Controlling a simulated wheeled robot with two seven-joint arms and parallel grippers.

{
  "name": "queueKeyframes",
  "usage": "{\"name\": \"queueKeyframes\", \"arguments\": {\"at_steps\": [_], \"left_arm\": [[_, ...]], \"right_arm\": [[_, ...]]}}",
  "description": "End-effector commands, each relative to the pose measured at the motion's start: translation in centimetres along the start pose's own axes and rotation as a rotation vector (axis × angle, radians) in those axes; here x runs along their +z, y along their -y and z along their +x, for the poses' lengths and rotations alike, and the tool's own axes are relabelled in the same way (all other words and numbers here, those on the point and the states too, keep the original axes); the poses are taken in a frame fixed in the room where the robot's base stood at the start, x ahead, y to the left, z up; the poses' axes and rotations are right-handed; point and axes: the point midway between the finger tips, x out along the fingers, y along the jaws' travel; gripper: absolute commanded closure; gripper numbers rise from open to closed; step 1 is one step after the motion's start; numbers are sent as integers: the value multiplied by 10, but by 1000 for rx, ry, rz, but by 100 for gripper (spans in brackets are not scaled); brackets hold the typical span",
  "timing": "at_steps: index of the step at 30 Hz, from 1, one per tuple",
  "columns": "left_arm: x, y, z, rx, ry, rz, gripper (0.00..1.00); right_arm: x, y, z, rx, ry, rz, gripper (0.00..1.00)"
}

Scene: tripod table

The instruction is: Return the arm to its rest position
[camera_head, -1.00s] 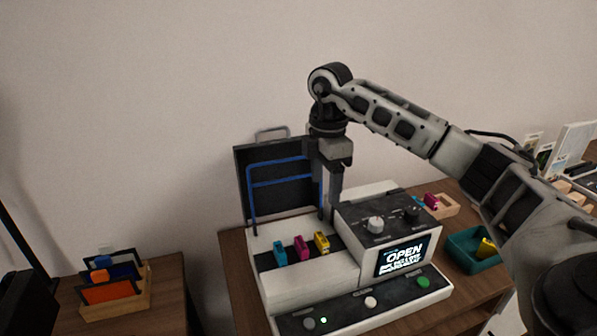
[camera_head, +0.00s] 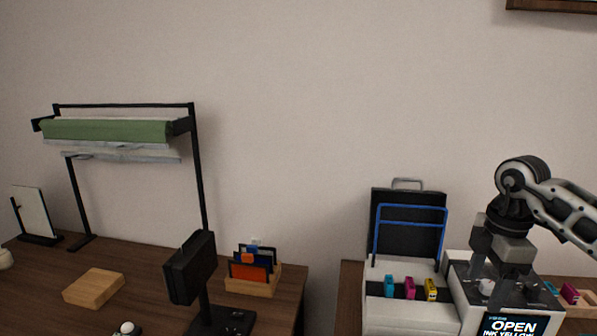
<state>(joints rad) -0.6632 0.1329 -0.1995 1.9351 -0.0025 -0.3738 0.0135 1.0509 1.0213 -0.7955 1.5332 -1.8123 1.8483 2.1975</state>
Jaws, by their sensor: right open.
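My right arm comes in from the right edge, and its gripper (camera_head: 500,282) points down over the control panel of the white printer (camera_head: 405,318). Its jaws are open with nothing visible between them. They overlap a knob in the picture; I cannot tell whether they touch it. The printer's black lid (camera_head: 412,225) stands raised. Cyan (camera_head: 389,286), magenta (camera_head: 410,288) and yellow (camera_head: 431,289) cartridges stand in its dark slot row. The screen (camera_head: 515,324) reads "OPEN" and "INK YELLOW", cut off below. My left gripper is not in view.
A wooden desk (camera_head: 55,268) at left holds a black stand device (camera_head: 190,268), a card holder (camera_head: 262,288), a wooden block (camera_head: 94,287) and a black rack with a green roll (camera_head: 105,130). A gap separates the two tables.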

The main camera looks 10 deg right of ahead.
Motion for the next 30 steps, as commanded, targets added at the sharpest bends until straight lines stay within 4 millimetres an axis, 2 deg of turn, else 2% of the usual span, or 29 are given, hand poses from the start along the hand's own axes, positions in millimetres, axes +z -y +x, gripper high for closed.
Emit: {"name": "queueKeyframes", "arguments": {"at_steps": [4,8,11,14,17,20,21,22,24,25,28,29,30], "left_arm": [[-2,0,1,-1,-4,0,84],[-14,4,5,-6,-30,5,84],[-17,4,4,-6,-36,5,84],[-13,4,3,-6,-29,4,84],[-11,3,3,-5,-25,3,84],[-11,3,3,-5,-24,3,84],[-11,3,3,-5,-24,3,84],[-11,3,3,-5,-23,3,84],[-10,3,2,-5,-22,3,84],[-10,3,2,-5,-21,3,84],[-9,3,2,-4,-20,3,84],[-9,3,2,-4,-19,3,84],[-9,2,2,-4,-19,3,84]], "right_arm": [[-32,5,21,-16,-107,-117,34],[-64,13,38,-25,-223,-227,34],[-94,23,52,-29,-339,-318,34],[-129,37,66,-26,-487,-415,34],[-174,58,79,-7,-694,-509,34],[-233,90,84,64,-1021,-571,34],[-256,102,81,122,-1176,-558,34],[-269,109,77,174,-1282,-530,34],[-289,114,69,319,-1484,-402,34],[-292,114,67,385,-1547,-324,34],[-284,105,79,597,-1629,16,34],[-277,102,89,647,-1614,130,34],[-264,101,107,701,-1565,285,34]]}}
